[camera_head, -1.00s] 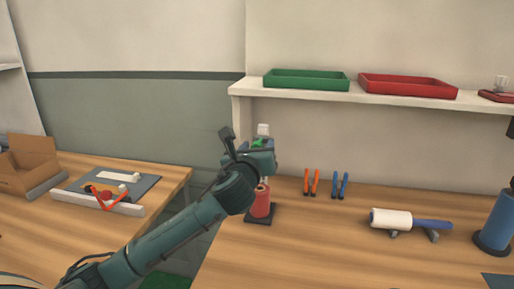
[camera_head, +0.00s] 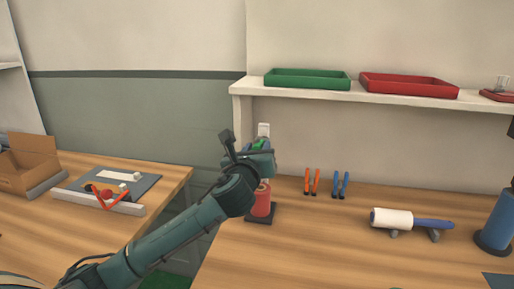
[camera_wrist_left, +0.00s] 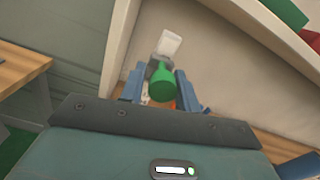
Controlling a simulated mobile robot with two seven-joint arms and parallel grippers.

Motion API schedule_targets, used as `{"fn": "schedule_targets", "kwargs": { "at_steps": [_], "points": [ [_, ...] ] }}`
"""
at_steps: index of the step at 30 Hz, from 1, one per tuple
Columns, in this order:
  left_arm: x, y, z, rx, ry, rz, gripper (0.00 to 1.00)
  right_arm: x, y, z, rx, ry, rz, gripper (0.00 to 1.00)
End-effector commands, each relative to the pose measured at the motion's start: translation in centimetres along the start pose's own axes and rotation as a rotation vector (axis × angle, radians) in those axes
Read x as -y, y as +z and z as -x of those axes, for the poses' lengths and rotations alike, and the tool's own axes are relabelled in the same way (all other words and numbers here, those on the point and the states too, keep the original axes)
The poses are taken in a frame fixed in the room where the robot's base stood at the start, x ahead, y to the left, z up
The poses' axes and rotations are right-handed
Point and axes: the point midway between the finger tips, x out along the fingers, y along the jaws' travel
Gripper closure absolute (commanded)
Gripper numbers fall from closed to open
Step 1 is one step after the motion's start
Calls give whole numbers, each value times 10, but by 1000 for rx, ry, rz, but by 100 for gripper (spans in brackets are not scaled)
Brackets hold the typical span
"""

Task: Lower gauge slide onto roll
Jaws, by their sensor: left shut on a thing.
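My left gripper (camera_head: 260,160) is shut on the gauge slide, whose green knob (camera_head: 259,144) shows at the top of the hand. In the left wrist view the green knob (camera_wrist_left: 162,85) sits between the two blue-grey fingers (camera_wrist_left: 160,97). The red roll (camera_head: 262,203) stands upright on a dark square base, directly below the gripper. An orange-red patch (camera_wrist_left: 166,105) shows beneath the knob. My right gripper is not in view.
Orange-handled pliers (camera_head: 312,182) and blue-handled ones (camera_head: 340,185) are against the wall. A white roller (camera_head: 391,219) rests on supports to the right. Above is a shelf (camera_head: 300,93) with green and red trays. The bench's front middle is clear.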

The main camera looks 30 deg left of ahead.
Motion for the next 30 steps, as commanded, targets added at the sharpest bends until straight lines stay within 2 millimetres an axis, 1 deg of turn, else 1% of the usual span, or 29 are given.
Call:
{"fn": "schedule_targets", "kwargs": {
  "at_steps": [1,3,6,9,12,20,21,27,30],
  "points": [
    [1,-16,1,-6,-11,1,100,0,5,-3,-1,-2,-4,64],
    [-2,-34,1,-8,-12,1,100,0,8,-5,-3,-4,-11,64],
    [-6,-56,2,-7,-13,2,100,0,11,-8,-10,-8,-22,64],
    [-9,-71,2,-7,-14,3,100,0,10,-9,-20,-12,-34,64],
    [-10,-77,2,-6,-16,6,100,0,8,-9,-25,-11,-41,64],
    [-9,-76,2,-7,-18,8,100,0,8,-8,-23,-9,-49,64],
    [-9,-76,2,-7,-18,8,67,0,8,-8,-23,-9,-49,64],
    [-10,-76,2,-6,-16,6,51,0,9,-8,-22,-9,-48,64],
    [-11,-76,2,-5,-12,5,51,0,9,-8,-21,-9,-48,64]
  ]
}}
